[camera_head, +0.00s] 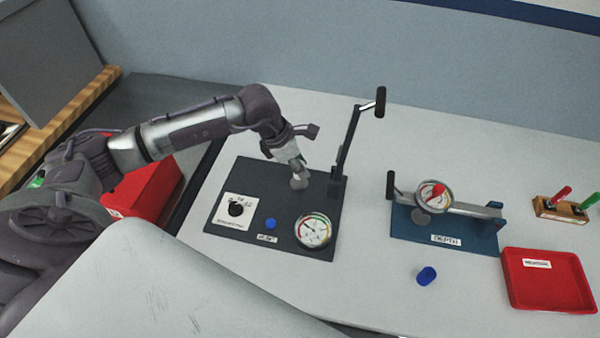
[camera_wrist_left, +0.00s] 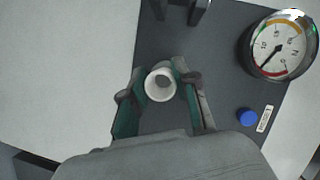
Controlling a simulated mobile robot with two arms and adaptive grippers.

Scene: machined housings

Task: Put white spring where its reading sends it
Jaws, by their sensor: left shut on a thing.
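My left gripper (camera_head: 298,165) is shut on the white spring, which shows in the left wrist view as a pale ring (camera_wrist_left: 151,90) between the fingers. It is over the dark force tester plate (camera_head: 250,180), close to the round grey pad (camera_head: 299,183); I cannot tell whether the spring touches the pad. The tester has a raised lever (camera_head: 350,140) with a black handle, and a dial (camera_head: 313,230) with coloured bands and an N. Its needle points to the lower left in the left wrist view (camera_wrist_left: 278,50). My right gripper is not in view.
A knob panel (camera_head: 236,212) and blue button (camera_head: 270,224) are on the plate. Right stand a blue DEPTH gauge (camera_head: 445,228), a blue cylinder (camera_head: 427,276), a red labelled tray (camera_head: 548,280) and a wooden holder (camera_head: 560,210). A red bin (camera_head: 150,195) is at left.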

